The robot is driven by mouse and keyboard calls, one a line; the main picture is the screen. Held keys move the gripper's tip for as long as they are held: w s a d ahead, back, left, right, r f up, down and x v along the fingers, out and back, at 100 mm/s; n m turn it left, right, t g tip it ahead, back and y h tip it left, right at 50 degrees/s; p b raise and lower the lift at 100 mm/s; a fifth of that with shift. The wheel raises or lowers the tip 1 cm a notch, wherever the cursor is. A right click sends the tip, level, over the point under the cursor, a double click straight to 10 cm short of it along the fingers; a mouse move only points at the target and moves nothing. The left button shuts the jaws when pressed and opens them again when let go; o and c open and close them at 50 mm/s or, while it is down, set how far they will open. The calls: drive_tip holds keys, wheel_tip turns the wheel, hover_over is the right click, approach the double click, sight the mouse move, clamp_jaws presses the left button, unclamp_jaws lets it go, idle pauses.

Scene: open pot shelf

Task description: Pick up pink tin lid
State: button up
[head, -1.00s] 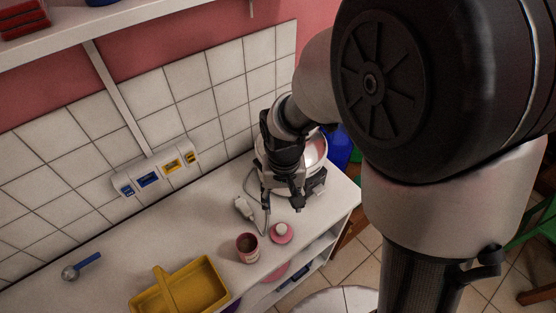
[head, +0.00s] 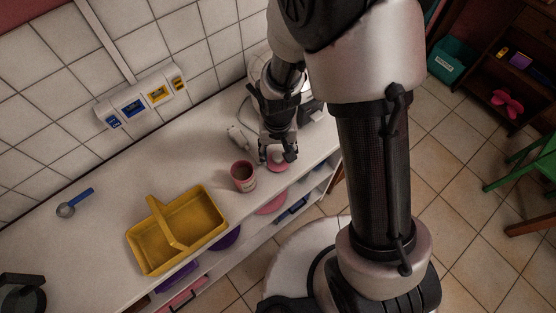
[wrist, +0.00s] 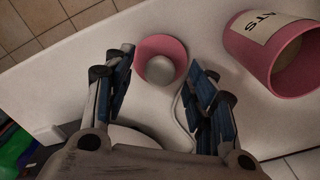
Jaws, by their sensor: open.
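The pink tin lid (head: 277,165) lies on the white counter, with a pale round knob on top. In the wrist view the lid (wrist: 147,48) is just beyond and between my fingertips, its knob facing me. My gripper (head: 276,154) is open and empty, right at the lid in the head view, and partly covers it. The wrist view shows both fingers of my gripper (wrist: 162,72) spread apart. The pink tin (head: 243,177), open at the top, stands just left of the lid; in the wrist view the tin (wrist: 262,60) is at the right, with a label.
A yellow basket with a handle (head: 205,212) stands on the counter (head: 110,187) at the front left. A grey scoop with a blue handle (head: 66,210) lies further left. A white plug-like item (head: 237,138) lies behind the tin. Shelves with items are below the counter's front edge.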

drive_tip(key=shift+f, duration=0.95)
drive_tip(key=shift+r, duration=0.1)
drive_tip(key=c, duration=1.2)
